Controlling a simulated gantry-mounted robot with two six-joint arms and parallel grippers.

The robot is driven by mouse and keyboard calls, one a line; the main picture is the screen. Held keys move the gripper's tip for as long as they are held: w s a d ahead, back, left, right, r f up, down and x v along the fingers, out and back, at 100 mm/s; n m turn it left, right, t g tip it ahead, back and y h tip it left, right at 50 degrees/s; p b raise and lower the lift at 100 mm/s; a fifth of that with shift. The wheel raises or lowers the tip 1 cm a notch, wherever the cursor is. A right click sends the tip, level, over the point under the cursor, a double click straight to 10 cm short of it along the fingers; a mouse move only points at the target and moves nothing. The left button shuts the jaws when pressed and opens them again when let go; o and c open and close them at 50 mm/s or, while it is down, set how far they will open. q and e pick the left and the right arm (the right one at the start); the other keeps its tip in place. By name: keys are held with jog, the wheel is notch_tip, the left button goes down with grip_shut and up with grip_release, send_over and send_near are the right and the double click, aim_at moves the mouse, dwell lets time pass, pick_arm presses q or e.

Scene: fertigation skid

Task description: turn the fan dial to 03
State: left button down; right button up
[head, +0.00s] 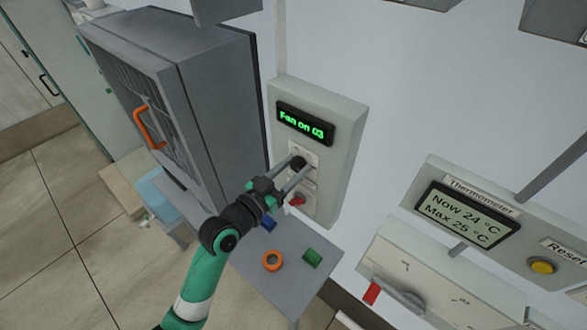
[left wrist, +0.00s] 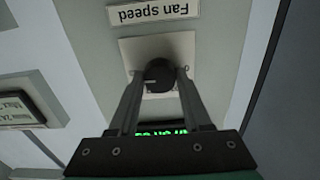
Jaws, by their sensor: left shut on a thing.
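The fan dial (head: 298,163) is a black round knob on a pale plate on the grey fan control box (head: 341,112). The green display (head: 303,122) above it reads "Fan on 03". My left gripper (head: 293,170) is shut on the dial, one finger on each side. In the left wrist view the dial (left wrist: 159,75) sits between the fingertips of my left gripper (left wrist: 158,78), under an upside-down "Fan speed" label (left wrist: 154,11). The fingers and gripper body partly hide the display there. My right gripper is not in view.
A red switch (head: 297,199) sits just below the dial. A grey cabinet (head: 215,100) with an orange handle stands close on the left. A small table (head: 262,289) below holds an orange ring (head: 272,261), a green block (head: 312,257) and a blue block. A thermometer panel (head: 470,205) is at right.

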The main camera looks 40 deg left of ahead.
pick_arm(q)
jog(key=shift+c, duration=1.7)
grip_release()
jog(key=s+d, duration=0.1)
jog(key=s, duration=1)
jog(key=shift+s, duration=0.3)
jog(key=shift+d, duration=0.1)
